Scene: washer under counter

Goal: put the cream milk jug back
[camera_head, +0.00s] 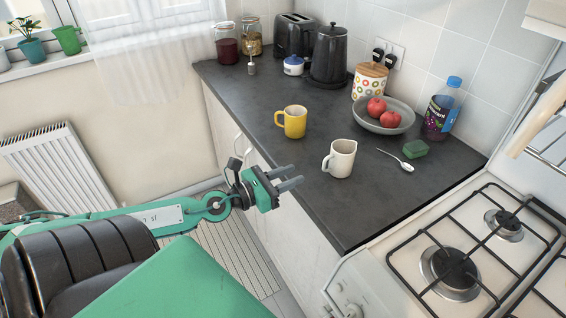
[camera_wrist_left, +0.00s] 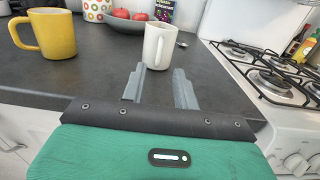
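The cream milk jug (camera_head: 341,158) stands upright on the dark counter, near its front edge, with its handle toward the left. It also shows in the left wrist view (camera_wrist_left: 159,45), straight ahead of the fingers, with its handle facing me. My left gripper (camera_head: 295,180) is at the counter's front edge, to the left of the jug. Its two fingers (camera_wrist_left: 160,88) are apart with nothing between them, and they point at the jug without visibly touching it. My right gripper is in neither view.
A yellow mug (camera_head: 292,122) stands left of the jug. A gas hob (camera_head: 478,255) adjoins at the right. The counter behind the yellow mug has free room.

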